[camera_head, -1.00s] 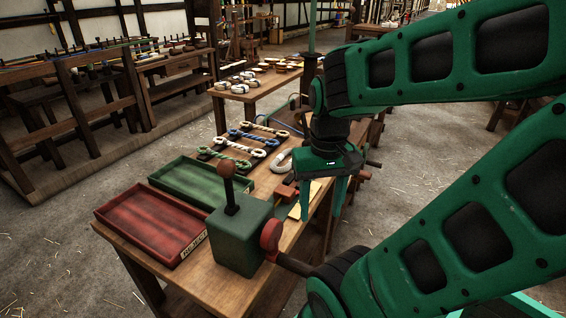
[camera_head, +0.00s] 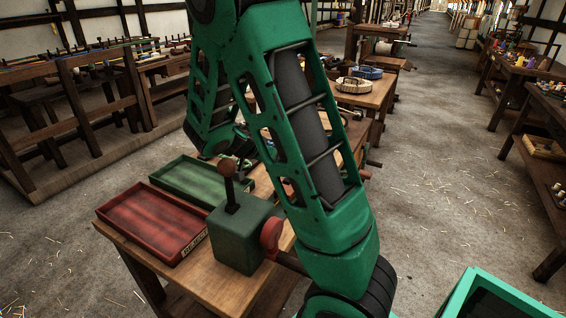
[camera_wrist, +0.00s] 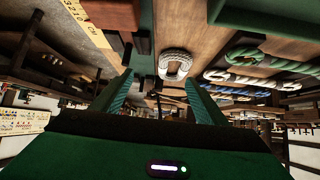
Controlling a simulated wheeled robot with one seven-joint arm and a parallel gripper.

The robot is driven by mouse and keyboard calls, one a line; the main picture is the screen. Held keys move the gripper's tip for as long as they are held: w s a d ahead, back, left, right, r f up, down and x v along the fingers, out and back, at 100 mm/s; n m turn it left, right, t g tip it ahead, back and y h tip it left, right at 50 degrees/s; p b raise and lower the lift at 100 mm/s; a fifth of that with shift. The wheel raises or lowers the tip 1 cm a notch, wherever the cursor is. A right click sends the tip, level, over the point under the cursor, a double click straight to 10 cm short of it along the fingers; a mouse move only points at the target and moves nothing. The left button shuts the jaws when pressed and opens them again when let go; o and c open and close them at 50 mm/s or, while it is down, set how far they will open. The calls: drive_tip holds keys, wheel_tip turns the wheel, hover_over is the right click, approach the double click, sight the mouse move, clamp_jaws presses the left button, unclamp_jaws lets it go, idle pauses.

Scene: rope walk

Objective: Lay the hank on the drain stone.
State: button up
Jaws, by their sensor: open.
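My gripper (camera_wrist: 160,88) is open and empty in the wrist view, its two green fingers spread apart. Beyond the fingertips, a looped white rope bundle (camera_wrist: 175,54) lies on the wooden bench (camera_wrist: 206,42); I cannot tell for sure that it is the hank. In the head view my raised arm hides my gripper and that part of the bench. Coiled bundles, one pale (camera_head: 354,86) and one blue (camera_head: 367,72), lie on a farther table. I cannot pick out a drain stone in either view.
On the near bench stand a red tray (camera_head: 150,222), a green tray (camera_head: 190,180) and a green block with a knobbed lever (camera_head: 240,238). Rope pieces (camera_wrist: 262,62) lie right of the white bundle. A yellow ruler (camera_wrist: 88,22) shows upper left. Open floor (camera_head: 440,190) lies right.

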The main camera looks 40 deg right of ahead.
drive_tip(key=shift+w+d+f+n+t+h, duration=0.15)
drive_tip(key=shift+w+d+f+t+h, duration=0.1)
drive_tip(key=shift+w+f+h, duration=0.35)
drive_tip(key=shift+w+d+f+n+t+h, duration=0.15)
drive_tip(key=shift+w+f+t+h, duration=0.1)
drive_tip(key=shift+w+f+h, duration=0.35)
drive_tip(key=shift+w+d+f+t+h, duration=0.25)
drive_tip(key=shift+w+f+t+h, duration=0.05)
drive_tip(key=shift+w+t+h, duration=0.15)
drive_tip(key=x, duration=0.5)
drive_tip(key=shift+d+f, duration=0.1)
drive_tip(key=shift+d, duration=0.1)
drive_tip(key=shift+f+x, duration=0.1)
drive_tip(key=shift+x, duration=1.3)
drive_tip(key=shift+f+x, duration=0.15)
drive_tip(key=shift+x, duration=1.2)
drive_tip(key=shift+w+a, duration=0.15)
drive_tip(key=c, duration=0.8)
drive_tip(key=shift+c, duration=0.2)
drive_tip(key=shift+r, duration=0.1)
wheel_tip(320, 180, up, 10)
